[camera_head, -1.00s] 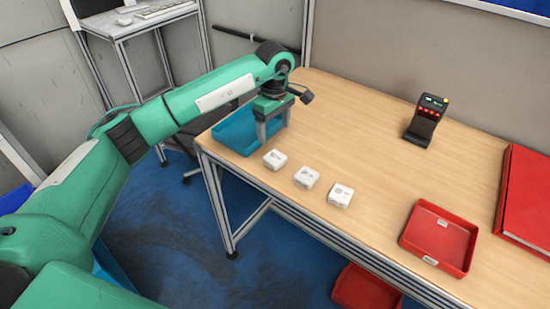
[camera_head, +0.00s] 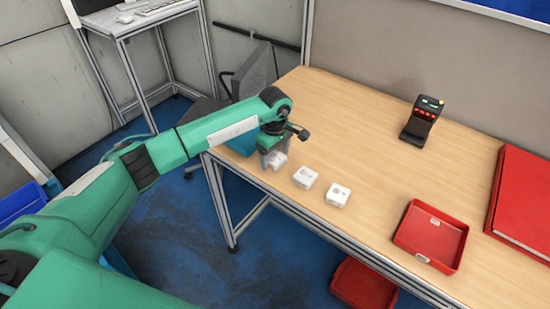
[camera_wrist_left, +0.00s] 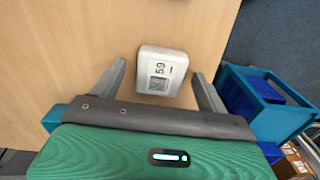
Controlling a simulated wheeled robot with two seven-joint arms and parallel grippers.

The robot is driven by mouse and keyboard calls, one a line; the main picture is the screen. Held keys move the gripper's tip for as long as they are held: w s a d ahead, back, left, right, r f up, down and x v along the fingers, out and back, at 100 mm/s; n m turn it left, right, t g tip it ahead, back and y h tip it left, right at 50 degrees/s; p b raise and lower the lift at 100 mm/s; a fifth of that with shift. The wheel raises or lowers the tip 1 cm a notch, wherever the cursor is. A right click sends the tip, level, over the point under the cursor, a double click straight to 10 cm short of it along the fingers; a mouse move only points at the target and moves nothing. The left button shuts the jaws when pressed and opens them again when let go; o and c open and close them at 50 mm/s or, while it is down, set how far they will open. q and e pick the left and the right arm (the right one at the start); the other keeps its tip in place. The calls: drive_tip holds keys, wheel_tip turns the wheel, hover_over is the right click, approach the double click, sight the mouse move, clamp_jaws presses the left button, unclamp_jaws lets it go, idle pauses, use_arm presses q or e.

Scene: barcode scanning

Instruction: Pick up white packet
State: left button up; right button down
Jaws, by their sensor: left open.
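Three small white packets lie in a row near the table's front edge. The leftmost white packet (camera_head: 279,161) is partly hidden by my left gripper (camera_head: 274,159), which is over it with its fingers on either side. In the left wrist view this packet (camera_wrist_left: 162,71) shows its printed label face up, between the two open fingers (camera_wrist_left: 162,88), with gaps visible on both sides. The middle packet (camera_head: 306,177) and the right packet (camera_head: 338,195) lie apart to its right. My right gripper is not in view.
A red tray (camera_head: 432,236) and a red box (camera_head: 523,195) lie at the right. A black scanner (camera_head: 422,120) stands farther back. The table's middle (camera_head: 350,135) is clear.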

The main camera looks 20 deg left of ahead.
use_arm(q)
drive_tip(key=c, duration=1.2)
drive_tip(key=shift+o, duration=0.2)
drive_tip(key=shift+r, duration=0.1)
